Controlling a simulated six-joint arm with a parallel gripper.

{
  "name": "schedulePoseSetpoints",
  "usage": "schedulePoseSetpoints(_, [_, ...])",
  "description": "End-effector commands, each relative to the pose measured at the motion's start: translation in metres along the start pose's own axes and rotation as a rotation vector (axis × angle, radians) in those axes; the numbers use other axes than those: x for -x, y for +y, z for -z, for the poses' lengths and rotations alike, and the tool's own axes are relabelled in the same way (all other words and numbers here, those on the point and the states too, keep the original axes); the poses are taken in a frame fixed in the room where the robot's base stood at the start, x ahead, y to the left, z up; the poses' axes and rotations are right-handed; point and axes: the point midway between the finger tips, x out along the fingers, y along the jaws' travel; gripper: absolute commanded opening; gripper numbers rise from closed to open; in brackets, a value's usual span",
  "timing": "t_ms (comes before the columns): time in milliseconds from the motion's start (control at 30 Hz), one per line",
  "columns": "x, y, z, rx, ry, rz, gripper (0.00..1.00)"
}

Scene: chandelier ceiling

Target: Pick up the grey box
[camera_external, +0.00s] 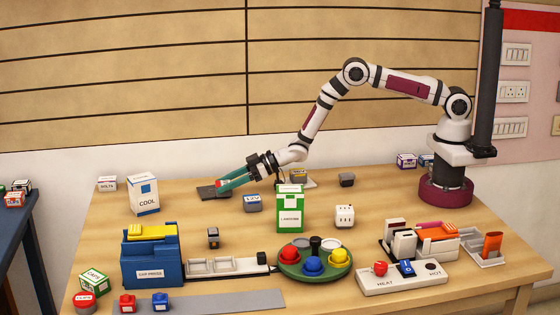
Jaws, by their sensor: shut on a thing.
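A small dark grey box (347,180) stands on the table, right of the white and green carton. My gripper (222,184) is low over the back left of the table, well left of that box and apart from it. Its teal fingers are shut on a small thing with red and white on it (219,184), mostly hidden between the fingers. A flat dark grey piece (206,193) lies just under and beside the fingertips; I cannot tell whether they touch it.
A blue bin (150,265), a green round tray (287,267) and a switch panel (400,283) fill the front. Bare wood lies around the grey box.

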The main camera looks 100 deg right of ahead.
Motion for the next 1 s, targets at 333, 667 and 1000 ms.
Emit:
schedulePoseSetpoints(333, [0.009, 0.0, 0.024, 0.002, 0.003, 0.001, 0.0])
schedulePoseSetpoints(667, [0.064, 0.044, 0.055, 0.0, 0.002, -0.003, 0.0])
schedulePoseSetpoints(1000, [0.115, 0.102, 0.072, 0.0, 0.003, -0.004, 0.0])
